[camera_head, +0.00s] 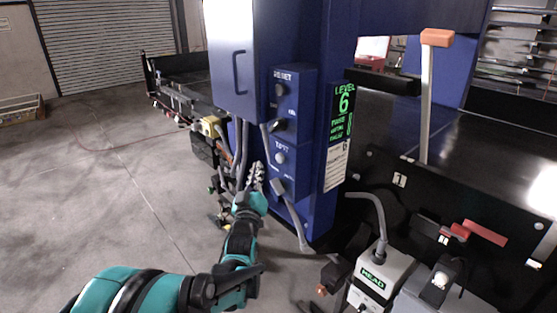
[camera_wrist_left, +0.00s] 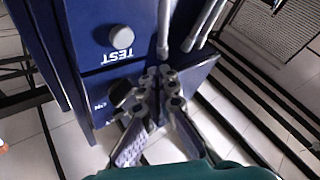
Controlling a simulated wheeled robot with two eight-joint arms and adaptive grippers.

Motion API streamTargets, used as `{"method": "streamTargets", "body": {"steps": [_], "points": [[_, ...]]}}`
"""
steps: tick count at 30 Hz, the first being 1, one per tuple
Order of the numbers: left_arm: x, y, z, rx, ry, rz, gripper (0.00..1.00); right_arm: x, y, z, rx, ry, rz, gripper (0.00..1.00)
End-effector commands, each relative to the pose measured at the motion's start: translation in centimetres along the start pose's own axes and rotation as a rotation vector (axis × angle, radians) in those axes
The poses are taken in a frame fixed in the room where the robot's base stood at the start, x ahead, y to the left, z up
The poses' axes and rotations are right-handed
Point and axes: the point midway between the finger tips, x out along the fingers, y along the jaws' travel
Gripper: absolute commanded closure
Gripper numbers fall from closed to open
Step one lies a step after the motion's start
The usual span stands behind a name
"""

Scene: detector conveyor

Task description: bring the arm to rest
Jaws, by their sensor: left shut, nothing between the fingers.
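My left arm is teal and black and comes in from the lower left in the head view. Its gripper (camera_head: 255,177) is in front of the blue control column (camera_head: 335,45), beside the lower switch box marked TEST (camera_head: 281,146). In the left wrist view the gripper (camera_wrist_left: 158,80) has its fingertips together with nothing between them. The TEST knob (camera_wrist_left: 121,37) and a dark selector knob (camera_wrist_left: 121,92) are close to the fingertips there. I cannot tell whether the fingers touch the box. My right gripper is not in view.
An upper box marked RESET (camera_head: 281,88) and a green LEVEL 6 display (camera_head: 343,112) are on the column. Grey cables hang by the gripper. A lever with an orange handle (camera_head: 437,38) stands on the right. Grey floor (camera_head: 110,180) at left is free.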

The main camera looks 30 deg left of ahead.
Motion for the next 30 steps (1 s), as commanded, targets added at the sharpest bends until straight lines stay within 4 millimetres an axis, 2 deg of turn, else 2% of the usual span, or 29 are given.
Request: {"method": "streamTargets", "body": {"steps": [13,17,20,23,26,30], "points": [[-0.1,0.1,0.1,0.001,-0.006,0.000,1.00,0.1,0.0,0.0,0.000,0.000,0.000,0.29],[-1.4,1.1,1.7,0.026,-0.090,-0.010,1.00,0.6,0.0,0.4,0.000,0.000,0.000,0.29],[-4.1,2.5,4.5,0.074,-0.241,-0.024,1.00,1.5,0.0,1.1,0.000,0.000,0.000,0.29],[-8.9,3.9,8.2,0.147,-0.443,-0.031,1.00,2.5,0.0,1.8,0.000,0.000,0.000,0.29],[-15.0,4.7,11.7,0.231,-0.650,-0.026,1.00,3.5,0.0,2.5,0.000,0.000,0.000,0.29],[-24.7,4.5,15.8,0.354,-0.929,0.000,1.00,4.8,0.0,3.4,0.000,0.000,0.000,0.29]]}}
